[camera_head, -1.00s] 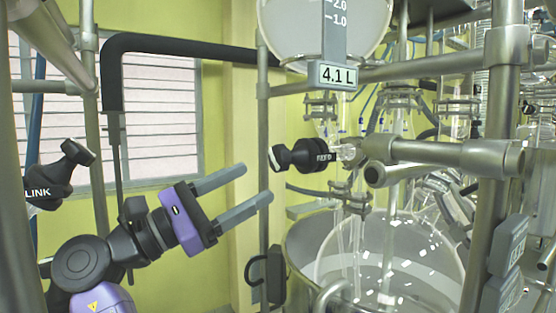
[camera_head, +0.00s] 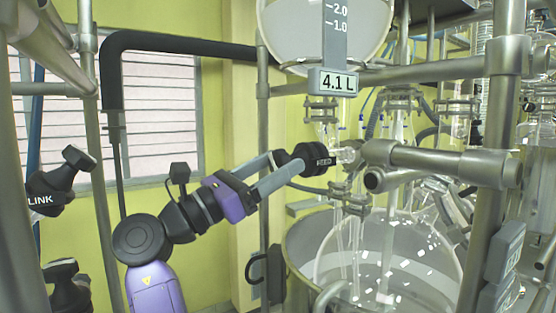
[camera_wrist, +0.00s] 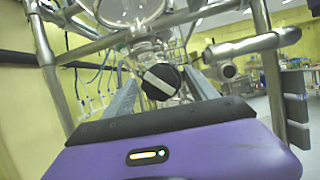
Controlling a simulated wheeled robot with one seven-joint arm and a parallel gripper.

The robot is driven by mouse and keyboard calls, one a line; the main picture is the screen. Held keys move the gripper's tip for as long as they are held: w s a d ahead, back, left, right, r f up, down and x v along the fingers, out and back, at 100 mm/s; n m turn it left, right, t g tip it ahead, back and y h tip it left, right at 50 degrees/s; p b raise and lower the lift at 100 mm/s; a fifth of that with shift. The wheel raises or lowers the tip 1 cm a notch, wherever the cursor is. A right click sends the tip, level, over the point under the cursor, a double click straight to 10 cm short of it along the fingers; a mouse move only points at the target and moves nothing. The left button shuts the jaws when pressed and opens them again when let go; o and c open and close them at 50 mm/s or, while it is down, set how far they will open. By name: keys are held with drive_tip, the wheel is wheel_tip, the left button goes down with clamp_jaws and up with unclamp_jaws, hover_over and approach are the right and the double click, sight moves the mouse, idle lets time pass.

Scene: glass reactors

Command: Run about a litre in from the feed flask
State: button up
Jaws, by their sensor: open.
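The feed flask (camera_head: 290,40) is a round glass vessel at the top, with a scale marked 1.0 and 2.0. Its display (camera_head: 338,82) reads 4.1 L. Below it the black feed valve knob (camera_head: 318,157) points left on a glass stem. My gripper (camera_head: 289,163) is open, with its two grey fingers reaching to the knob from the lower left. In the wrist view the knob (camera_wrist: 161,82) sits between the fingers. I cannot tell whether either finger touches it. The glass reactor (camera_head: 440,262) stands at the lower right with white pieces showing in it.
A steel bath (camera_head: 300,240) surrounds the reactor. Steel posts and a horizontal clamp bar (camera_head: 440,160) stand close right of the knob. A black pipe (camera_head: 185,47) crosses above my arm.

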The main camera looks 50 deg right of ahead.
drive_tip(key=shift+d, duration=0.2)
drive_tip(key=c, duration=1.4)
drive_tip(key=shift+m+g, duration=0.3)
drive_tip(key=shift+m, duration=0.2)
drive_tip(key=m+g+y, duration=0.1)
drive_tip(key=m, duration=0.2)
drive_tip(key=m+g+y+b, duration=0.1)
drive_tip(key=m+g, duration=0.1)
drive_tip(key=m, duration=0.1)
drive_tip(key=shift+r+m, duration=0.1)
drive_tip(key=shift+m, duration=0.2)
drive_tip(key=m+y, duration=0.1)
drive_tip(key=m, duration=0.2)
drive_tip(key=m+g+y, duration=0.1)
drive_tip(key=m, duration=0.3)
drive_tip(key=shift+g+y+b, duration=0.3)
drive_tip(key=shift+y, duration=0.1)
drive_tip(key=shift+m, duration=0.3)
